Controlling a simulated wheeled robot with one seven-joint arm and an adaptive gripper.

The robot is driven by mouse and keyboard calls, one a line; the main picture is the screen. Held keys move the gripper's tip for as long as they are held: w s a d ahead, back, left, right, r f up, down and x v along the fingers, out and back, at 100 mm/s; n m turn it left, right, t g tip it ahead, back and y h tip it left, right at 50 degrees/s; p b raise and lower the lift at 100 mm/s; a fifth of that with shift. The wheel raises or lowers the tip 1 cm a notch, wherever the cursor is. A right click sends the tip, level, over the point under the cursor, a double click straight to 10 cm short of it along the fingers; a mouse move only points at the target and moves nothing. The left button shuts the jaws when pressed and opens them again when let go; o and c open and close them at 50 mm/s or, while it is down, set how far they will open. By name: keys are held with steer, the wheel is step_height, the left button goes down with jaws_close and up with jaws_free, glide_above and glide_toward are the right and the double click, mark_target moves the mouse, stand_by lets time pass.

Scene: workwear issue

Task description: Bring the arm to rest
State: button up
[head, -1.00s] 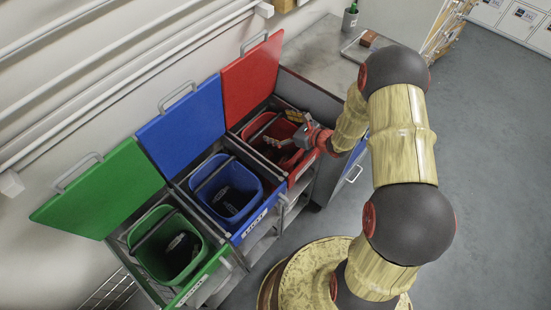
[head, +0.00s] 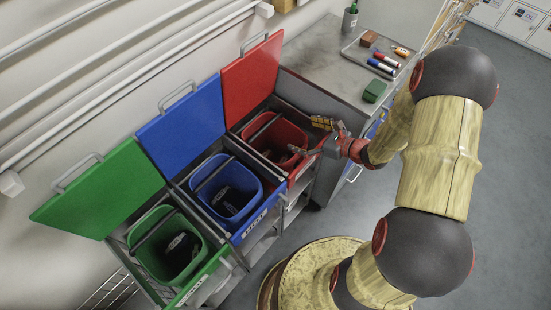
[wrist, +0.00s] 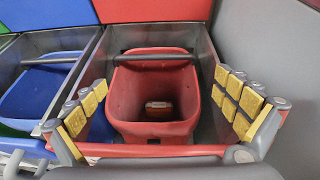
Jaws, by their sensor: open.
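My gripper (head: 308,138) is over the front right part of the red bin (head: 290,136) in the head view. In the wrist view its two padded fingers (wrist: 166,114) are spread wide, with nothing between them, and the red bin (wrist: 121,95) shows beyond them. A small reddish-brown item (wrist: 158,108) lies at the bottom of that bin. My arm reaches in from the right of the head view.
The blue bin (head: 251,208) and green bin (head: 150,263) stand left of the red one, their lids raised. Open floor lies right.

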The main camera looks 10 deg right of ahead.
stand_by(0.3)
steer(key=s+a+r+n+g+y, duration=0.1)
steer(key=s+a+r+n+g, duration=0.3)
steer(key=s+a+r+n, duration=0.25)
steer(key=s+a+r+n+g, duration=0.35)
steer(key=a+r+n, duration=0.25)
steer(key=r+n, duration=0.25)
steer(key=s+d+r+n+t+h, duration=0.1)
steer(key=s+d+r+n+h, duration=0.3)
steer(key=s+r+n, duration=0.2)
steer(key=s+d+r+n+t+h, duration=0.1)
steer(key=s+d+r+n+h, duration=0.3)
steer(key=s+r+n, duration=0.3)
steer(key=shift+s+h, duration=0.6)
steer(key=shift+s, duration=0.15)
steer(key=shift+r+t, duration=0.1)
steer(key=shift+t, duration=0.15)
steer(key=shift+c, duration=0.9)
